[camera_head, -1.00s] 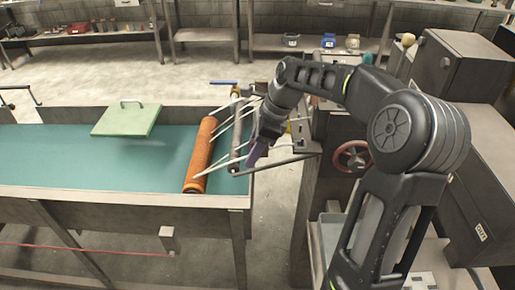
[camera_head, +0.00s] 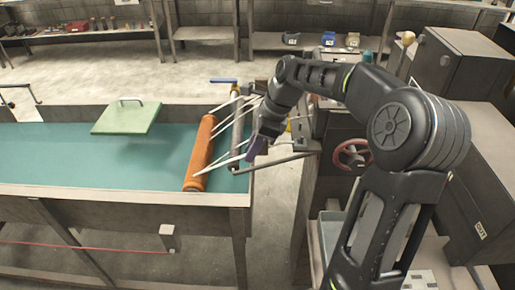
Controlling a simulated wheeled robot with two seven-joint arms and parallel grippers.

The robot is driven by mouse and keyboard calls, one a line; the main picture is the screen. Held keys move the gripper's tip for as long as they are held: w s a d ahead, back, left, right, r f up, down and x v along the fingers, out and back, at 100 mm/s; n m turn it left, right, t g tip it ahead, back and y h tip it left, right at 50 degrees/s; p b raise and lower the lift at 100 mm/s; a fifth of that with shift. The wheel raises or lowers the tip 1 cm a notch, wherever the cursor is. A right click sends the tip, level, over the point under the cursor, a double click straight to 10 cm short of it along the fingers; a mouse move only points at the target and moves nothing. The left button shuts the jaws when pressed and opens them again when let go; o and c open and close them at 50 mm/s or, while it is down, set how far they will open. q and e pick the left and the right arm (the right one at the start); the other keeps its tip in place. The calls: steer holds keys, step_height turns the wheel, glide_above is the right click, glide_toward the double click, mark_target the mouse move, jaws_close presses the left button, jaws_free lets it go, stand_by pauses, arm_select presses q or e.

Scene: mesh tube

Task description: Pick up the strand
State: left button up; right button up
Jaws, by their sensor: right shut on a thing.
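An orange mesh tube (camera_head: 201,150) lies lengthwise at the right end of the green-topped table. Several pale strands (camera_head: 227,115) stretch from it to the right, across a grey roller (camera_head: 238,125). One strand (camera_head: 220,163) runs from the tube's near end toward my right gripper (camera_head: 256,150). My right gripper hangs just past the table's right end, beside the roller, shut on the end of this strand as far as I can see. Its fingertips are small and dark, so the grip itself is hard to make out. My left gripper is not in view.
A green board with a handle (camera_head: 127,117) lies on the table (camera_head: 60,150), whose left part is otherwise clear. A dark bar (camera_head: 280,161) sits just below my right gripper. A red handwheel (camera_head: 351,155) and dark cabinets (camera_head: 455,65) stand to the right.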

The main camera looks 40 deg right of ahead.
jaws_close()
steer(key=shift+r, duration=0.75)
step_height(320, 180, up, 11)
steer(key=shift+f, duration=0.2)
step_height(320, 180, up, 6)
steer(key=p, duration=0.5)
steer(key=shift+f+p, duration=0.1)
steer(key=shift+p, duration=0.2)
steer(key=shift+f, duration=0.1)
